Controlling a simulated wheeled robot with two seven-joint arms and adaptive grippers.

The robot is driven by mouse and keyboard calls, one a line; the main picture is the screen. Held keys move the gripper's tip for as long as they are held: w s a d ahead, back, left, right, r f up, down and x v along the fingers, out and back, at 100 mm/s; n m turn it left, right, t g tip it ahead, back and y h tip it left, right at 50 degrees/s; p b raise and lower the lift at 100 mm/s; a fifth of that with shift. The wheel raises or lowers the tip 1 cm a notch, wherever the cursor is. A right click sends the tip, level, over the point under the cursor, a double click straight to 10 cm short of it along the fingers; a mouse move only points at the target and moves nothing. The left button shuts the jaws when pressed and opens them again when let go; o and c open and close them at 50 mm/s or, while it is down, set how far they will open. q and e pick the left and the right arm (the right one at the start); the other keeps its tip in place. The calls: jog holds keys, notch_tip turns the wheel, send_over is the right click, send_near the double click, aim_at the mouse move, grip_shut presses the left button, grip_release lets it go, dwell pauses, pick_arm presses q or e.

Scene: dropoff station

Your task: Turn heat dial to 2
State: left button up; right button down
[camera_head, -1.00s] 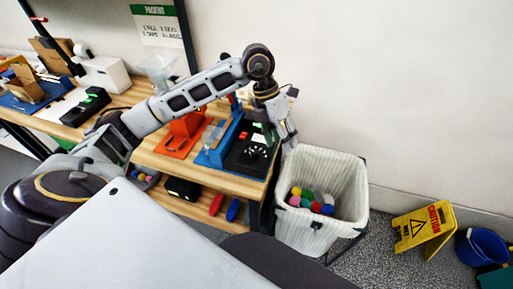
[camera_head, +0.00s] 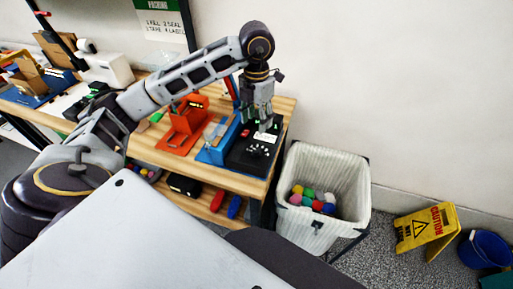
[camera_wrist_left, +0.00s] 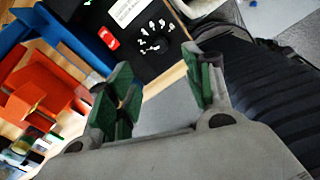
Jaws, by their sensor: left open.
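The heat dial (camera_head: 258,151) is a dark round dial ringed by white numerals on a black panel (camera_head: 238,163) at the table's right end. It also shows in the left wrist view (camera_wrist_left: 152,37), where its pointer setting is too small to read. My left gripper (camera_head: 266,124) is above the back of the panel, pointing down and partly covering it. In the left wrist view the gripper (camera_wrist_left: 163,82) has its green-padded fingers apart with nothing between them. The dial lies beyond the fingertips, and no contact shows. My right gripper is not in view.
A red rocker switch (camera_wrist_left: 109,38) and white label (camera_wrist_left: 126,10) sit on the panel. A blue fixture (camera_head: 215,153) and an orange fixture (camera_head: 180,138) stand left of it. A white bin (camera_head: 310,232) with coloured balls stands right of the table.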

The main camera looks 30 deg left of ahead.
aim_at(257, 150)
pick_arm(q)
notch_tip(257, 150, down, 11)
jog(key=shift+f+p, duration=0.15)
jog(key=shift+p, duration=0.25)
jog(key=shift+f, duration=1.05)
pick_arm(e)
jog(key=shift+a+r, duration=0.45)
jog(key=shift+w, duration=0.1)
pick_arm(q)
jog(key=shift+c, duration=0.5)
jog(key=c, duration=1)
jog(key=shift+o, duration=0.2)
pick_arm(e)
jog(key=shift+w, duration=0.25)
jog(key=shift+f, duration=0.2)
